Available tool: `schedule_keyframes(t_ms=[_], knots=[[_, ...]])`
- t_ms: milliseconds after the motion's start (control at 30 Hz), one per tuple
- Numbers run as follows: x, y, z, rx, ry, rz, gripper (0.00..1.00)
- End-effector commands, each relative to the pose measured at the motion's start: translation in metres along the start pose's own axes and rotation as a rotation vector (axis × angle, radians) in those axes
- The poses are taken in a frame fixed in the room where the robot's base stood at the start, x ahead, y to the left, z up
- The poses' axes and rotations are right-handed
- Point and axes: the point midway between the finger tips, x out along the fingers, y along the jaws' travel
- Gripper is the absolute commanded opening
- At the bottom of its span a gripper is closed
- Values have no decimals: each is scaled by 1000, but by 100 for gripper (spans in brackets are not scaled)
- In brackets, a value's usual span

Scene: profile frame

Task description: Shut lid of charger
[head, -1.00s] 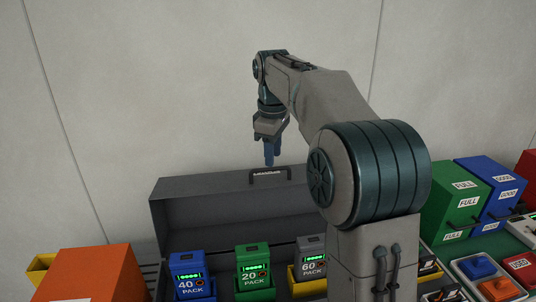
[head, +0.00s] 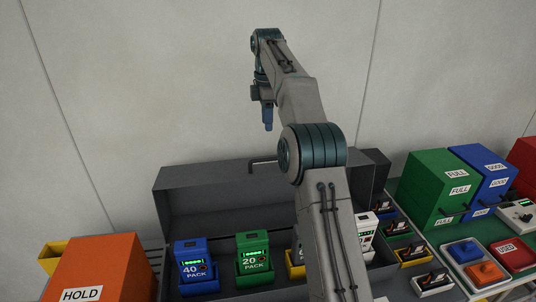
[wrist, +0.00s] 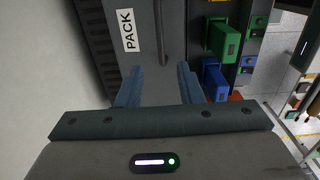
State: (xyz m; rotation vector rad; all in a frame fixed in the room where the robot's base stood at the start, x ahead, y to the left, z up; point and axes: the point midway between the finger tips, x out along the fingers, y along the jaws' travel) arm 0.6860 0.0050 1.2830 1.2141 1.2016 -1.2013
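The charger is a long grey case with its lid (head: 215,190) standing open at the back. A dark handle (head: 262,163) is at the lid's top edge, partly behind my arm. My gripper (head: 268,126) is above the handle, apart from it in the head view, with fingers pointing down. In the wrist view my gripper (wrist: 158,88) has its two blue fingers spread with nothing between them. The grey lid (wrist: 135,60) with a PACK label lies beyond the fingers. A blue 40 pack (head: 193,262) and a green 20 pack (head: 253,255) sit upright in the charger; my arm hides part of the rest.
An orange HOLD box (head: 105,270) stands at the front left, with a yellow bin (head: 50,256) behind it. A green FULL box (head: 440,185) and a blue GOOD box (head: 488,170) stand at the right. A white pack (head: 366,232) shows right of my arm. The wall is close behind.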

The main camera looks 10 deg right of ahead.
Motion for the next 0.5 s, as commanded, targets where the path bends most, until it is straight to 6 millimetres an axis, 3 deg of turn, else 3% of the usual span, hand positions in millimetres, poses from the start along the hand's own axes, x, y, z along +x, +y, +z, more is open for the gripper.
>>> schedule_keyframes(t_ms=[33, 500], knots=[[13, -1, 0, 1, 0, -3, 33], [89, -1, 0, 1, -1, -3, 33]])
